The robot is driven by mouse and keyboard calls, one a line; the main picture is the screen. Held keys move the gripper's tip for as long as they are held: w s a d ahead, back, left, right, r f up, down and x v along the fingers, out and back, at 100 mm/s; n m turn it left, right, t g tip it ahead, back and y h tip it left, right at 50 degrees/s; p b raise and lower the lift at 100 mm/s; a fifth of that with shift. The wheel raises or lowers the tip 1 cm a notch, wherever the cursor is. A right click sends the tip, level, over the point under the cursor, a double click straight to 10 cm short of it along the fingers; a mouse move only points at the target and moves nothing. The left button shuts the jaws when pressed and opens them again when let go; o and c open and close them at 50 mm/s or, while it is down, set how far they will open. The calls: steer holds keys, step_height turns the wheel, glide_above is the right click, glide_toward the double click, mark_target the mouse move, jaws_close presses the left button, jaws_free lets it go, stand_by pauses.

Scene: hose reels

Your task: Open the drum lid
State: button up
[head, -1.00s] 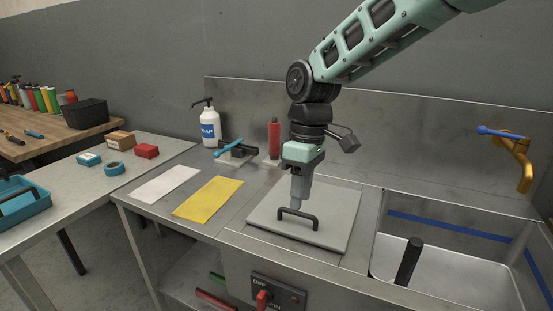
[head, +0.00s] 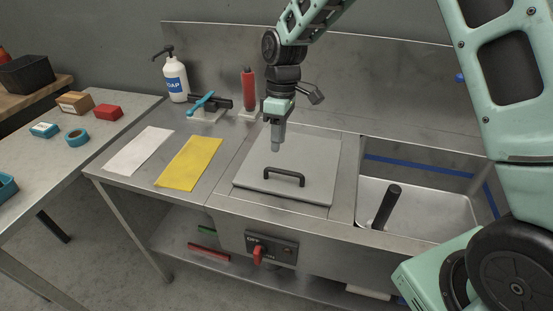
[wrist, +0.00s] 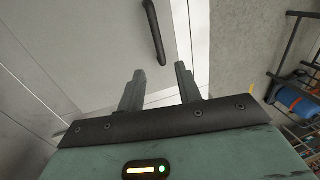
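The drum lid (head: 252,172) is a flat, square, light grey panel lying level in the metal counter. Its black bar handle (head: 284,175) stands near the front edge. The lid (wrist: 100,30) and handle (wrist: 155,32) also show in the wrist view, the handle ahead of the fingertips and between their lines. My gripper (head: 277,147) points down above the lid, behind and slightly left of the handle in the head view. In the wrist view my gripper (wrist: 160,72) has its two fingers apart with nothing between them.
A red switch knob (head: 258,255) is on the front panel below the lid. A sink basin (head: 430,215) with a black upright post (head: 386,207) is to the right. A yellow cloth (head: 190,163), white cloth (head: 140,152) and soap bottle (head: 175,77) are left.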

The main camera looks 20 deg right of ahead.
steer(key=f, duration=0.4)
steer(key=s+f+p, duration=0.1)
steer(key=f, duration=0.2)
steer(key=shift+s+a+f, duration=0.1)
steer(key=shift+a, duration=0.3)
jaws_close()
